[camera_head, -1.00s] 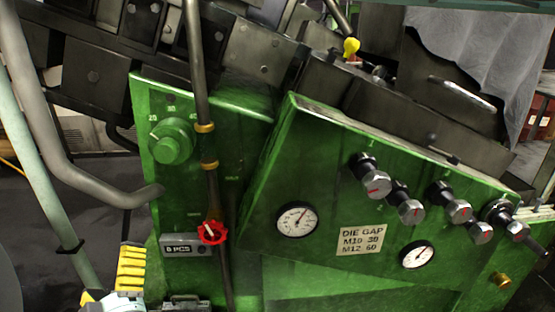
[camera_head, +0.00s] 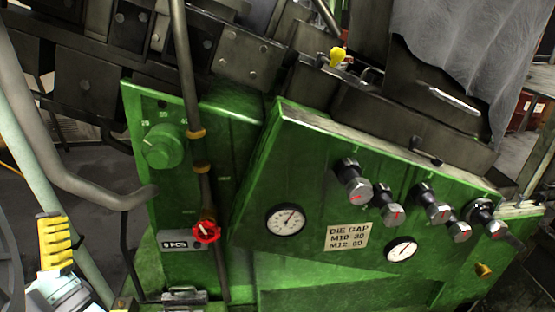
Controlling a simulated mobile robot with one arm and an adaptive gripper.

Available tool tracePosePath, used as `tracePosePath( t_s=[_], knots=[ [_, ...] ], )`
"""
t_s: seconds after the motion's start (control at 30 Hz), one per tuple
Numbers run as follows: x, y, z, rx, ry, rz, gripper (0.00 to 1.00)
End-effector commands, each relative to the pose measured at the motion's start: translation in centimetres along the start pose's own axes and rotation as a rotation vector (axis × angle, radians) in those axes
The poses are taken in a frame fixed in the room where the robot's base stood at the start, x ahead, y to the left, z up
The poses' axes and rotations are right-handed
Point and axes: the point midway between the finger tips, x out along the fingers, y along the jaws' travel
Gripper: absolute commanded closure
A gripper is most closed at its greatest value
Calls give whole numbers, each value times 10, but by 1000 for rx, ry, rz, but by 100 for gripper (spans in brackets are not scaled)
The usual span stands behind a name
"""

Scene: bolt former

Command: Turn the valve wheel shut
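The valve wheel (camera_head: 206,232) is a small red handwheel with a pale mark across its face. It sits on the dark vertical pipe (camera_head: 203,185) in front of the green machine panel, right of the "8 PCS" plate (camera_head: 177,242). A yellow ribbed part on a pale body, which looks like my gripper (camera_head: 55,242), stands at the lower left. It is well left of the wheel and apart from it. Only part of it shows, so its opening cannot be made out. Nothing is seen touching the wheel.
A green dial knob (camera_head: 163,147) sits above left of the wheel. A grey bent pipe (camera_head: 75,180) lies between my gripper and the panel. Right are gauges (camera_head: 286,219) and several black-and-silver knobs (camera_head: 353,183). A grey latch-like part (camera_head: 184,296) is below the wheel.

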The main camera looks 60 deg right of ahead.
Motion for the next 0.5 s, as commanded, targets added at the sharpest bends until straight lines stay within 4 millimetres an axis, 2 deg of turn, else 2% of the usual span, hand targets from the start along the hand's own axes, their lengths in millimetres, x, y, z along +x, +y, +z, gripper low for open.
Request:
tracePosePath(
  t_s=[0.13,0.5],
  knots=[
    [4,0,-8,21,33,6,7],
    [4,0,-8,23,36,6,7]
  ],
)
